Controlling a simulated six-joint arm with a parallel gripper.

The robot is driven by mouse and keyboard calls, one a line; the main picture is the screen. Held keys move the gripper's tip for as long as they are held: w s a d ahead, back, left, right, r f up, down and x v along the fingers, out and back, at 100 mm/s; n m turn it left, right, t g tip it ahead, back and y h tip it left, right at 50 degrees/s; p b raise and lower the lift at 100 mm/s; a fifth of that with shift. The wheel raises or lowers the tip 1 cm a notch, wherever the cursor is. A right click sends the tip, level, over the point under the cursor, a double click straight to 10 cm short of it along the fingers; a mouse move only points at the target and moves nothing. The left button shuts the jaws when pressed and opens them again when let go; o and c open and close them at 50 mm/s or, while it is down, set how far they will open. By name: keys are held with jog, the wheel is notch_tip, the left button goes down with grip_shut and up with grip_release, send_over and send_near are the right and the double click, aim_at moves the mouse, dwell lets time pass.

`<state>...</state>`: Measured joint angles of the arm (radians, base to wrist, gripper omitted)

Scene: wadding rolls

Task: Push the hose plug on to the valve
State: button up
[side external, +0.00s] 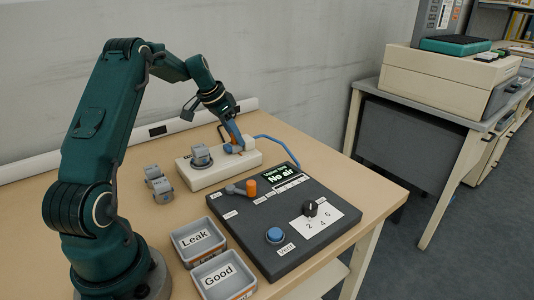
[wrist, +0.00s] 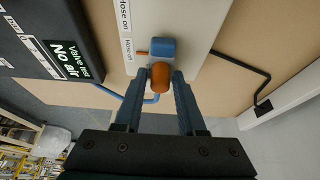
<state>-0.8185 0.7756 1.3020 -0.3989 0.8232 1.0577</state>
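A cream block (side external: 221,170) stands on the table. A grey valve (side external: 201,155) sits upright towards its left end; it is not visible in the wrist view. The orange hose plug (wrist: 160,77) is at the right end of the block, against a blue piece (wrist: 162,49), and a blue hose (side external: 276,142) trails from there. My gripper (side external: 236,145) is low over that end, apart from the valve. In the wrist view my gripper's fingertips (wrist: 161,80) lie on both sides of the plug with no clear gap, apparently shut on it.
Two grey valves (side external: 157,182) stand on the table left of the block. A dark panel (side external: 283,220) reading "No air" lies in front. Trays labelled Leak (side external: 198,240) and Good (side external: 222,277) sit near the front edge. A black bent rod (wrist: 262,76) is beside the block.

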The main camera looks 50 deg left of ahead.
aim_at(225, 149)
jog(key=c, duration=0.3)
jog(key=shift+s, duration=2.4)
jog(key=o, duration=0.7)
notch_tip(225, 149, up, 7)
jog(key=shift+r, duration=0.1)
